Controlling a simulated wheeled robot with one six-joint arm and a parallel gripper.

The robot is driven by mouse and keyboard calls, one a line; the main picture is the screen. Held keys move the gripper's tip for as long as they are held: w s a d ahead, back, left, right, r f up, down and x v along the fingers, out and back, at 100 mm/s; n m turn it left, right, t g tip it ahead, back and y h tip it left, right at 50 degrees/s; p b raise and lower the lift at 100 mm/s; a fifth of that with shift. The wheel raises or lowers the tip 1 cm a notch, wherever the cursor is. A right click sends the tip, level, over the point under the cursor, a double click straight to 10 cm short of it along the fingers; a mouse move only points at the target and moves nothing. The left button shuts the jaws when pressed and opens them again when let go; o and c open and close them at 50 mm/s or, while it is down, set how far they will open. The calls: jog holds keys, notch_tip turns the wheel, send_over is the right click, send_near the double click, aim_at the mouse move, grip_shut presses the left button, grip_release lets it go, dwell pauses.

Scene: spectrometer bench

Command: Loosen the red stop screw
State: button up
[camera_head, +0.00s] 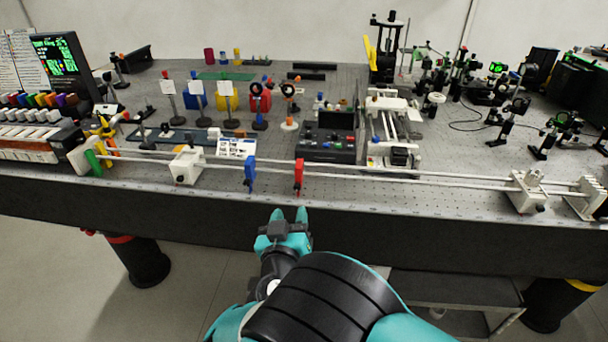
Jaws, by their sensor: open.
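A red stop (299,176) sits on the pair of long white rails (400,176) along the front edge of the bench. A small dark screw shows at its lower end, too small to tell its details. My gripper (289,214) is open and empty, in front of the bench edge and just below the red stop in the picture. Its teal fingers point toward the bench and appear apart from the stop.
A blue stop (250,174) is on the same rails, left of the red one. White carriages stand on the rails at left (187,166) and right (527,192). A control box (328,146) stands behind the rails. The floor before the bench (200,260) is clear.

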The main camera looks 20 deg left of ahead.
aim_at(297, 189)
jog(key=p+x, duration=0.1)
jog(key=x, duration=0.7)
jog(key=shift+w+a, duration=0.1)
jog(key=shift+w, duration=0.1)
grip_shut()
